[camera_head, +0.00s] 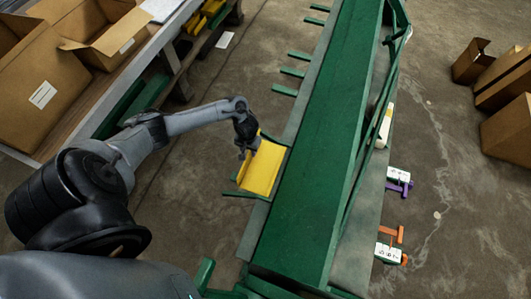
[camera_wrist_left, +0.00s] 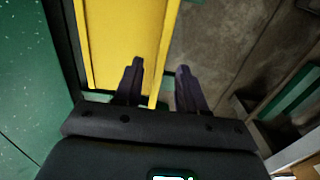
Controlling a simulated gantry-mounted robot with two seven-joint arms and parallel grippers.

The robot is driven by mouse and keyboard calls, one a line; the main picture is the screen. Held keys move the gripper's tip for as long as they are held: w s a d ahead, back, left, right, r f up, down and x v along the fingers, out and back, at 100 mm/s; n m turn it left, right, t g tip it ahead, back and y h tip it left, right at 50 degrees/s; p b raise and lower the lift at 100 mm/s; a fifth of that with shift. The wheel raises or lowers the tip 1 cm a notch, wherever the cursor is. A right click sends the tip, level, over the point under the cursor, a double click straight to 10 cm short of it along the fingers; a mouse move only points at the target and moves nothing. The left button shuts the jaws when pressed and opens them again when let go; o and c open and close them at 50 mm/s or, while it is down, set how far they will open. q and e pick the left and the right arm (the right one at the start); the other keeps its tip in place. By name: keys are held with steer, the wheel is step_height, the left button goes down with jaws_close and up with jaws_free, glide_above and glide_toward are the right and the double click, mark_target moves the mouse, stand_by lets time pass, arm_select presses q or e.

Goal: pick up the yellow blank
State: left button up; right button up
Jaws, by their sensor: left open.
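The yellow blank (camera_head: 262,168) is a folded sheet resting on green support arms at the left side of the green machine (camera_head: 318,150). My left gripper (camera_head: 246,150) is at the blank's upper left edge. In the left wrist view, the yellow blank (camera_wrist_left: 125,40) fills the upper left. The open left gripper (camera_wrist_left: 160,67) has one finger over the blank's face and the other beyond its right edge, so this edge runs between them. Whether either finger touches it I cannot tell. My right gripper is not in view.
Several green arms (camera_head: 292,72) stick out from the machine's left side. A bench with open cardboard boxes (camera_head: 42,85) stands at left. More boxes (camera_head: 508,130) sit on the floor at right.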

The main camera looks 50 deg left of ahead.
arm_select(q)
steer(key=shift+f, duration=0.1)
jaws_close()
stand_by(1.4)
